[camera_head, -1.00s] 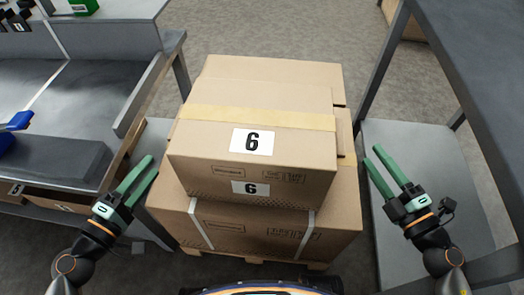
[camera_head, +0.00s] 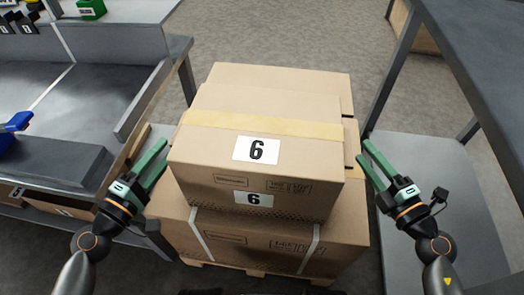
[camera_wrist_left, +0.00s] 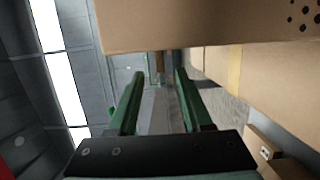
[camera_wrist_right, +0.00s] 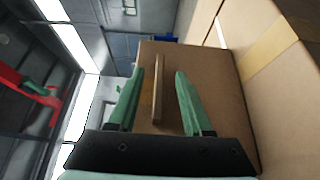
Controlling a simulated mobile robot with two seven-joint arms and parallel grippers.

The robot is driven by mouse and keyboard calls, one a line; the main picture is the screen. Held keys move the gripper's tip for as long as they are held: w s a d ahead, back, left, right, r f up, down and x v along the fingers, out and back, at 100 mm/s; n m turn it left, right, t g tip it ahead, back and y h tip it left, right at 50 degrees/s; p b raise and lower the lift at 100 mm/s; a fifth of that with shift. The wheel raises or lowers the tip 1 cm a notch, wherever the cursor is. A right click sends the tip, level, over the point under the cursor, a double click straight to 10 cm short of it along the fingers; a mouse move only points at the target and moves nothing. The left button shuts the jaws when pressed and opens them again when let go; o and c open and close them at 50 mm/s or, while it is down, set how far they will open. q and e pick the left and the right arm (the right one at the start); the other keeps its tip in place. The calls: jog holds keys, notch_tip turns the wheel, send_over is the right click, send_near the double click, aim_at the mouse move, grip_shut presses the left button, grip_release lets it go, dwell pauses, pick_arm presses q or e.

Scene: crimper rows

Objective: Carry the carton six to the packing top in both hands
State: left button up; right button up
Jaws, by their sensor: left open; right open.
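The carton six (camera_head: 215,155) is a brown box with a tan tape strip and white labels marked 6 on its top and front. It rests on top of a stack of larger brown cartons. My left gripper (camera_head: 158,160) is open and empty, just off the carton's left side. My right gripper (camera_head: 361,151) is open and empty, close to its right side; from the head view I cannot tell if it touches. In the left wrist view the open fingers (camera_wrist_left: 158,75) have nothing between them. Which top is the packing top I cannot tell.
A grey bench (camera_head: 105,105) with a raised edge stands at left, with a blue tool (camera_head: 16,125) and a green box (camera_head: 91,9). A dark table (camera_head: 490,70) over a grey lower shelf (camera_head: 435,175) stands at right. Larger cartons (camera_head: 260,245) lie below.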

aim_at(179, 132)
pick_arm(q)
jog(key=shift+x, duration=3.6)
pick_arm(e)
jog(key=shift+x, duration=3.55)
pick_arm(q)
jog(key=shift+c, duration=0.2)
pick_arm(e)
jog(key=shift+c, duration=0.2)
pick_arm(q)
grip_shut()
pick_arm(e)
grip_shut()
pick_arm(q)
jog(key=shift+r, duration=0.3)
pick_arm(e)
jog(key=shift+r, duration=0.3)
